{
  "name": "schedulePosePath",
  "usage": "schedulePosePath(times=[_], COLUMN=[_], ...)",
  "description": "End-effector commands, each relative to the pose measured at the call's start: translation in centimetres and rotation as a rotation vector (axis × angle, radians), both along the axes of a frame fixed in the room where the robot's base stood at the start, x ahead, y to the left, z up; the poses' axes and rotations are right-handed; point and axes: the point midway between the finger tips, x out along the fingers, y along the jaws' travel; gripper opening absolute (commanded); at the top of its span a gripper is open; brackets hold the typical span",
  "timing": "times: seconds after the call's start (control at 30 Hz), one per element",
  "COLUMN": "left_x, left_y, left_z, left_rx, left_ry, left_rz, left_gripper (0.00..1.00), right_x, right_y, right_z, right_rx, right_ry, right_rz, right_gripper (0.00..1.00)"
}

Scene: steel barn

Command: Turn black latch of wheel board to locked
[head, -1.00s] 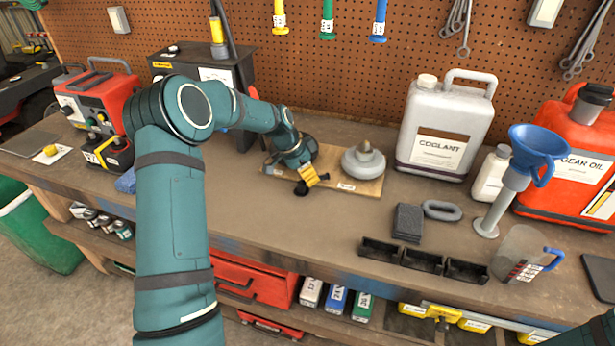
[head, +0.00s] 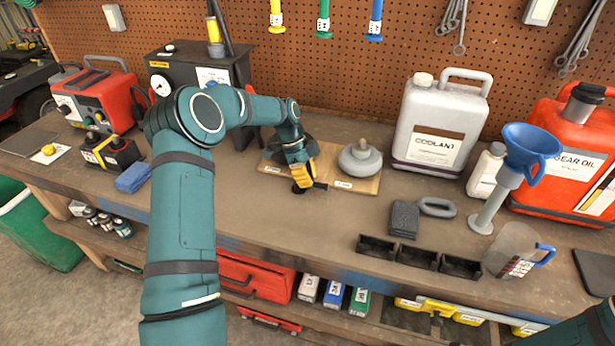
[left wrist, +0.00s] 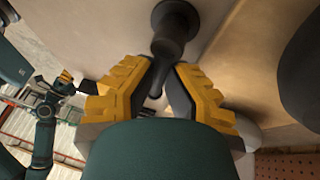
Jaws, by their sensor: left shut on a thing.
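The wooden wheel board (head: 351,186) lies on the bench, with a grey wheel (head: 360,162) on its right half. My left gripper (head: 302,178) is over the left half of the board. In the left wrist view its yellow fingers (left wrist: 157,88) are closed around the narrow arm of the black latch (left wrist: 172,45), whose round end shows beyond them. In the head view a short black piece of the latch (head: 321,185) sticks out right of the fingers. A dark round part behind my gripper is mostly hidden. My right gripper (left wrist: 75,82) shows small in the left wrist view.
The white coolant jug (head: 438,130) stands right of the board. Bench space in front of the board is clear.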

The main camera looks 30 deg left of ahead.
Motion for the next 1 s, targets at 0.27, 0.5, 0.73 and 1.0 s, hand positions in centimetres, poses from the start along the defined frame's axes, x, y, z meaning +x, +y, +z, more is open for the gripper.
schedulePosePath(times=[0.27, 0.5, 0.73, 1.0], left_x=[-0.31, -0.32, -0.22, -0.05], left_y=[-0.24, -0.23, -0.15, 0.13], left_z=[-0.47, -0.47, -0.3, 0.29], left_rx=[-0.004, -0.004, -0.002, -0.001], left_ry=[0.011, 0.012, 0.007, 0.002], left_rz=[-0.027, -0.026, -0.024, -0.021], left_gripper=[0.0, 0.0, 0.46, 0.46], right_x=[-0.03, -0.03, -0.03, -0.02], right_y=[0.01, 0.01, 0.0, 0.0], right_z=[0.02, 0.02, 0.03, 0.05], right_rx=[0.0, 0.0, 0.0, 0.0], right_ry=[0.001, 0.001, 0.001, 0.001], right_rz=[0.0, 0.0, 0.0, 0.0], right_gripper=[0.47, 0.47, 0.47, 0.47])
